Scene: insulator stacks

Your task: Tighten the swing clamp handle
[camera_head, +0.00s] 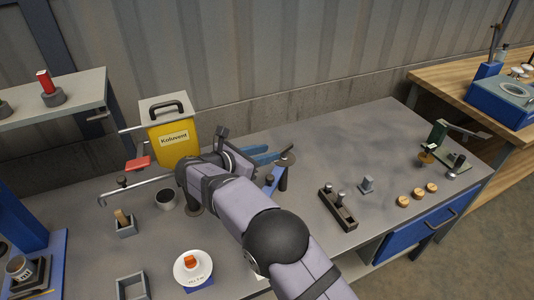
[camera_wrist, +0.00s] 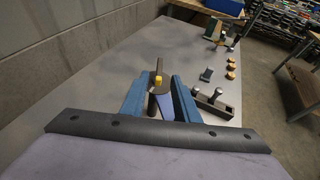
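My gripper (camera_head: 276,155) reaches over the middle of the bench, its two blue fingers pointing right. In the wrist view my gripper (camera_wrist: 162,78) has its fingers apart. A dark bar with a yellow piece (camera_wrist: 158,80) shows between them, with visible gaps beside it; it looks like the swing clamp handle. Below it are a dark grip and a purple-blue part. In the head view a grey round piece (camera_head: 286,160) and a blue post stand at the fingertips; my arm hides much of this. Whether the fingers touch the bar I cannot tell.
A dark block with pegs (camera_head: 337,209) and a small grey block (camera_head: 367,185) lie to the right. Several wooden discs (camera_head: 417,194) and a green fixture (camera_head: 440,133) are farther right.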

